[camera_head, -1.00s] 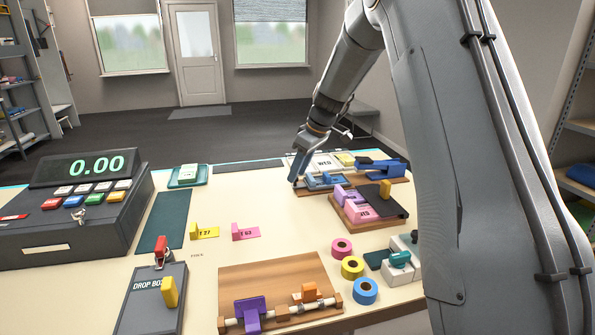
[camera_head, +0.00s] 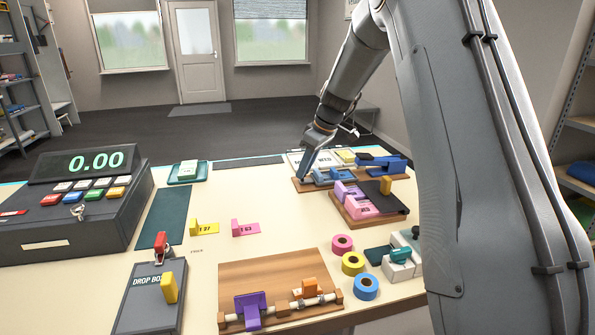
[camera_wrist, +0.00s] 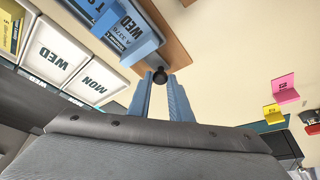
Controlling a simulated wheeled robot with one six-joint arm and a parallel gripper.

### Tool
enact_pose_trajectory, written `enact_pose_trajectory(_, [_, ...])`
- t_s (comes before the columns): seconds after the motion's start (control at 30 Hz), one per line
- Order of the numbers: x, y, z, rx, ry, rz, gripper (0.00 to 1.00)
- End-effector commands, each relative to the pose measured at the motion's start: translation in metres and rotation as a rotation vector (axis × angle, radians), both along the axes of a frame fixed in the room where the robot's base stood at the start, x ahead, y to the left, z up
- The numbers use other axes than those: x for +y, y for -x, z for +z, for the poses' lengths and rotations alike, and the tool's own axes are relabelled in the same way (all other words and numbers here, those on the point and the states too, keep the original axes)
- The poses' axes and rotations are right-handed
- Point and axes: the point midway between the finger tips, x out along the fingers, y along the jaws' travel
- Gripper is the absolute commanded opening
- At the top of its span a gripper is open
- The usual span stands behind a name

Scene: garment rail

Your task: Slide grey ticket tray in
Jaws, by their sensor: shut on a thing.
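A grey-blue ticket tray (camera_head: 322,179) holding blue tickets lies on a wooden base (camera_head: 303,187) at the back right of the counter. In the wrist view the tray (camera_wrist: 149,50) shows with a blue ticket (camera_wrist: 124,28) marked WED. A dark round knob (camera_wrist: 160,75) sits at the tray's near end. My gripper (camera_head: 303,176) is at the tray's left end. In the wrist view my gripper (camera_wrist: 160,82) is shut on the knob, with a finger on each side. The tray's far end is out of the wrist view.
A wooden holder with pink and purple tickets (camera_head: 365,207) stands just in front. A blue stapler-like object (camera_head: 382,163) is at the tray's right. White MON and WED cards (camera_wrist: 55,53) lie beside the tray. The counter to the left is clear around yellow and pink tags (camera_head: 245,229).

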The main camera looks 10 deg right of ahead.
Motion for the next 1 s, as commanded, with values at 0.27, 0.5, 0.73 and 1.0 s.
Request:
enact_pose_trajectory(0.27, [-0.049, 0.000, -0.001, -0.001, 0.001, -0.003, 0.00])
enact_pose_trajectory(0.5, [-0.053, 0.000, 0.000, -0.002, 0.003, -0.002, 0.00])
enact_pose_trajectory(0.73, [-0.052, 0.000, 0.000, -0.002, 0.003, -0.002, 0.36])
enact_pose_trajectory(1.0, [-0.049, 0.000, 0.002, -0.001, 0.001, 0.001, 0.36])
